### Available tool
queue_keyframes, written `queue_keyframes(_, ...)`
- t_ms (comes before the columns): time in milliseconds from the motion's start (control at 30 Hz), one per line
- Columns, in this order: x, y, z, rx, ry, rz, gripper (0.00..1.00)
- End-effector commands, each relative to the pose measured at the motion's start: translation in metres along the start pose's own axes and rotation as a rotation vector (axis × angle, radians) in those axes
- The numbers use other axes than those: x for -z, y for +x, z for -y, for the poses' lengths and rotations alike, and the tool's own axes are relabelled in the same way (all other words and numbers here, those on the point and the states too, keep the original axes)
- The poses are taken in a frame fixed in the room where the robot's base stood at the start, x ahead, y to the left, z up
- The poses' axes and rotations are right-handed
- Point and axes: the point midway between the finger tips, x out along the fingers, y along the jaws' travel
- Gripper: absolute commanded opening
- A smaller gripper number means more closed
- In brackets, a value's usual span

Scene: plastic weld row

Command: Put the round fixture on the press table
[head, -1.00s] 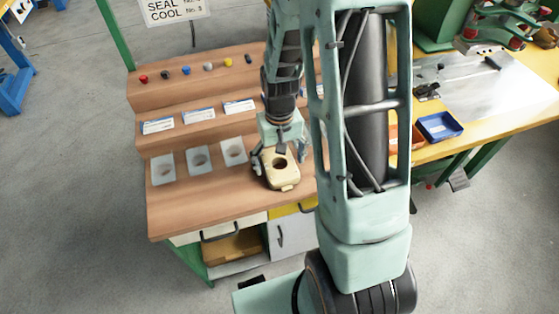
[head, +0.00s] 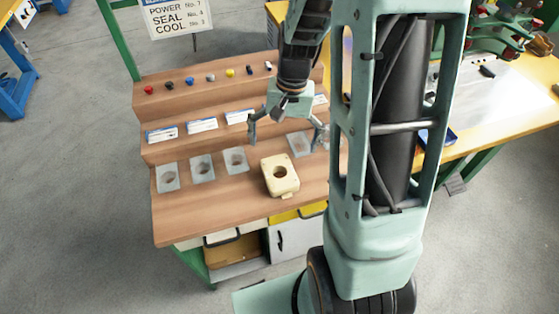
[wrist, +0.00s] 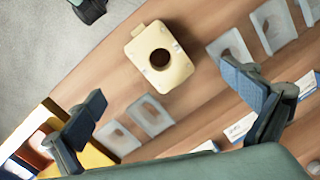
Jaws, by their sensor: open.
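A cream block with rounded corners and a round hole in its top, which I take for the round fixture (head: 280,176), lies flat near the front of the wooden bench (head: 215,215). It also shows in the upper middle of the wrist view (wrist: 160,82). My gripper (head: 287,138) is open and empty, above the bench and behind the fixture in the head view, apart from it. In the wrist view the fingers are spread wide, with the fixture beyond them. The press table (head: 500,112), yellow with a metal plate, stands at the right, partly hidden by my arm.
Clear plates with recesses (head: 202,167) stand on the bench, another (head: 300,144) behind the fixture. Cards (head: 201,125) and small coloured parts (head: 190,82) line the steps behind. A blue tray (head: 450,136) on the press table is mostly hidden.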

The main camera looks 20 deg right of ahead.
Motion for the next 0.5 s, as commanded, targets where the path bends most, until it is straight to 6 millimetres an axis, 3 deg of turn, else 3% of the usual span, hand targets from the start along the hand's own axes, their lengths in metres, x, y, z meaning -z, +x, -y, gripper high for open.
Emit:
queue_keyframes(100,0.004,-0.006,-0.012,0.078,0.391,0.075,1.00)
queue_keyframes(300,0.014,0.001,-0.027,0.172,0.936,0.182,1.00)
queue_keyframes(500,0.019,0.010,-0.032,0.204,1.153,0.229,1.00)
